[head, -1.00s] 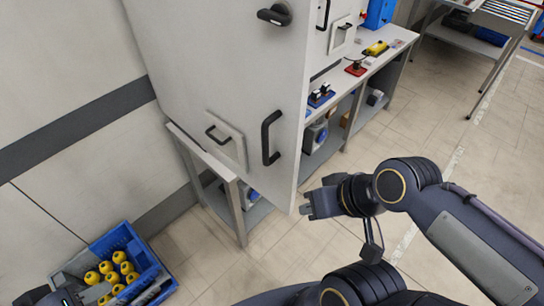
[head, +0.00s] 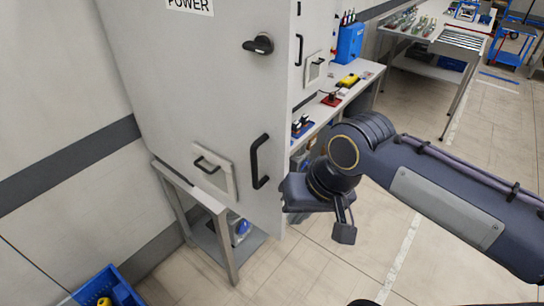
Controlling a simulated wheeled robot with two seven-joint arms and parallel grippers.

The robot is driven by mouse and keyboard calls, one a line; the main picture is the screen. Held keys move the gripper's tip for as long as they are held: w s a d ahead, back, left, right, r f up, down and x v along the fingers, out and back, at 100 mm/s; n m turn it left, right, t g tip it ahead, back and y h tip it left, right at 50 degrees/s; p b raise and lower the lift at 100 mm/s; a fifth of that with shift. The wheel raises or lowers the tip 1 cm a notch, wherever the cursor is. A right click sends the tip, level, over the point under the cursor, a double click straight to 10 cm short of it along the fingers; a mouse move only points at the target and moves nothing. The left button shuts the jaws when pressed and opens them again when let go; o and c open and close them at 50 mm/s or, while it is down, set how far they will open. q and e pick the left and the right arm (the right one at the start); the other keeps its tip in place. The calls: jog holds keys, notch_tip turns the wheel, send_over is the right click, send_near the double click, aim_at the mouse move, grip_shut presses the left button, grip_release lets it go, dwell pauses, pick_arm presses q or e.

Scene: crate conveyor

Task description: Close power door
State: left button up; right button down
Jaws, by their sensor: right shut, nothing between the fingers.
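The power door (head: 190,100) is a large pale grey panel, with the word POWER on a label (head: 190,5) at its top. It carries a black knob (head: 258,44) and a black upright bar handle (head: 259,161). Its lower right corner hangs out past the stand below it. My right gripper (head: 289,198) is shut and empty, right at the door's lower right edge, to the right of and below the bar handle. I cannot tell whether it touches the door. My left gripper is not in view.
A grey stand (head: 208,200) is under the door. A workbench (head: 330,110) with small devices and a blue box (head: 349,43) runs behind it. A blue crate (head: 115,285) with yellow items lies at lower left.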

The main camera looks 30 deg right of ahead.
aim_at(272, 153)
jog(key=w+a+r+m+g+h+b, duration=0.2)
jog(key=w+a+r+m+h+b, duration=0.3)
jog(key=w+r+m, duration=0.55)
jog(key=shift+n+h, duration=0.55)
jog(key=shift+h, duration=0.05)
jog(key=shift+w+d+f+p, duration=0.25)
jog(key=shift+w+d+f, duration=0.4)
jog(key=shift+d+f, duration=0.65)
jog(key=shift+w+d+f+p, duration=0.3)
jog(key=shift+w+d+f, duration=0.3)
jog(key=shift+d+f, duration=0.65)
jog(key=shift+w+d+f+p, duration=0.25)
jog(key=shift+w+d+f, duration=0.4)
jog(key=shift+d+f, duration=0.65)
jog(key=shift+a+f, duration=0.1)
